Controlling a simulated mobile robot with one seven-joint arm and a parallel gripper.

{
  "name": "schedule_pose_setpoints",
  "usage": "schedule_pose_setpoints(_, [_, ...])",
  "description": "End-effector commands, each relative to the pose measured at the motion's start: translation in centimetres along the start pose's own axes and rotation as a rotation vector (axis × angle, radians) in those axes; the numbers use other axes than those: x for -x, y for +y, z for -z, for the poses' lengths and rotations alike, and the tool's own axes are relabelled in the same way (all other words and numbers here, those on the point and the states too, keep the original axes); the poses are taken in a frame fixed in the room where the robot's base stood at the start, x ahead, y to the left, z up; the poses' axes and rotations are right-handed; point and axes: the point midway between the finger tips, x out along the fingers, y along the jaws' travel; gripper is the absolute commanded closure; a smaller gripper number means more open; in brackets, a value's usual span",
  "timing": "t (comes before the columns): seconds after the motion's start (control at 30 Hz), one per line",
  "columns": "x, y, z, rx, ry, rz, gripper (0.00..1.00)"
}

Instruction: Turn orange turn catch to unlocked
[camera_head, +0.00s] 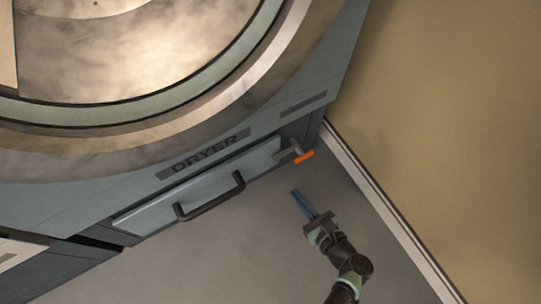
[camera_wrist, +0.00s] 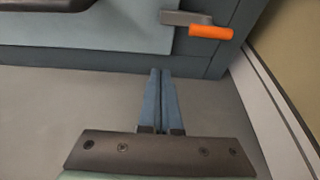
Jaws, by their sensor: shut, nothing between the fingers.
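The turn catch is a grey lever with an orange tip (camera_head: 304,157) on the right end of the dryer's lower front, beside a drawer panel. In the wrist view the orange tip (camera_wrist: 210,32) is at the upper right, and its grey bar lies about level, reaching left over the panel's edge. My gripper (camera_head: 296,192) is shut and empty, with blue fingers. It is below the catch in the head view and apart from it. In the wrist view the fingertips (camera_wrist: 160,72) are below and left of the orange tip.
The light blue drawer panel (camera_head: 208,184) has a dark bar handle (camera_head: 210,198). The dryer (camera_head: 290,118) has a large round door above. A tan wall (camera_head: 450,100) with a pale skirting (camera_head: 385,205) stands close on the right. The grey floor (camera_head: 240,255) is clear.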

Motion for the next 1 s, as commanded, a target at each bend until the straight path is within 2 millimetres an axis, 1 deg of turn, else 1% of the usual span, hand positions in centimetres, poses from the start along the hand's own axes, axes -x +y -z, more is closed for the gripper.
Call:
schedule_pose_setpoints(0.07, [-0.4,0.1,0.2,-0.002,0.000,-0.001,1.00])
schedule_pose_setpoints(0.17, [-1.6,0.1,0.4,0.001,-0.001,-0.003,1.00])
schedule_pose_setpoints(0.33, [-5.1,0.1,0.7,0.003,0.000,-0.004,1.00])
schedule_pose_setpoints(0.6, [-10.7,0.1,0.6,0.004,-0.002,-0.003,1.00])
schedule_pose_setpoints(0.63, [-10.0,0.0,-0.3,0.005,0.000,0.000,1.00])
schedule_pose_setpoints(0.73, [-9.4,0.1,-1.5,0.006,0.002,-0.001,1.00])
schedule_pose_setpoints(0.9, [-9.0,0.1,-2.8,0.004,0.001,-0.001,1.00])
schedule_pose_setpoints(1.0, [-8.8,0.1,-3.3,0.003,0.002,-0.001,1.00])
